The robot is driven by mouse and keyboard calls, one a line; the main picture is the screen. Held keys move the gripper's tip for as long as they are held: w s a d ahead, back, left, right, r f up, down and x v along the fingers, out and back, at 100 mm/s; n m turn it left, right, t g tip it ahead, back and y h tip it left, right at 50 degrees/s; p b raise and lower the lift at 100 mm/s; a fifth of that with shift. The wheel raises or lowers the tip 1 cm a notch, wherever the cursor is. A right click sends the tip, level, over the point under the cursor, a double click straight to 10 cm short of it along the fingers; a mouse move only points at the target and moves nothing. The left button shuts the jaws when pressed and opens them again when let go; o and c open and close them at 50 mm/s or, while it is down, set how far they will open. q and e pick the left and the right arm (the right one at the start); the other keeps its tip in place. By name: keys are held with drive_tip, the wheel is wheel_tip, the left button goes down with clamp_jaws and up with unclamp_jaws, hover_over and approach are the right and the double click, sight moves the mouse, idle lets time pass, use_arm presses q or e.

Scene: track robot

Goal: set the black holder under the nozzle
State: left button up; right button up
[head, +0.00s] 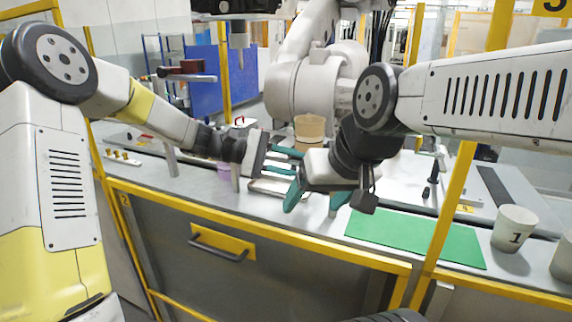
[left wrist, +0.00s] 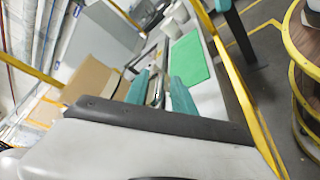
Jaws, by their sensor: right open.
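My right gripper (head: 316,198) is open, its teal fingers pointing down over the counter front, with nothing visible between them. My left gripper (head: 284,161) reaches in from the left, close beside the right one. Its teal fingers are apart in the left wrist view (left wrist: 160,95), with a grey metal part (left wrist: 157,88) showing between or beyond them. A grey cylinder, possibly the nozzle (head: 239,36), hangs under a black unit at the top. I cannot clearly identify the black holder; the grippers hide part of the counter.
A green mat (head: 415,238) lies on the counter (head: 210,187), right of my grippers. A white cup marked 1 (head: 514,228) stands further right. A tan cup (head: 310,128) is behind the grippers.

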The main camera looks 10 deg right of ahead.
use_arm(q)
clamp_jaws()
drive_tip(key=shift+s+f, duration=0.15)
drive_tip(key=shift+f, duration=0.05)
idle(1.2)
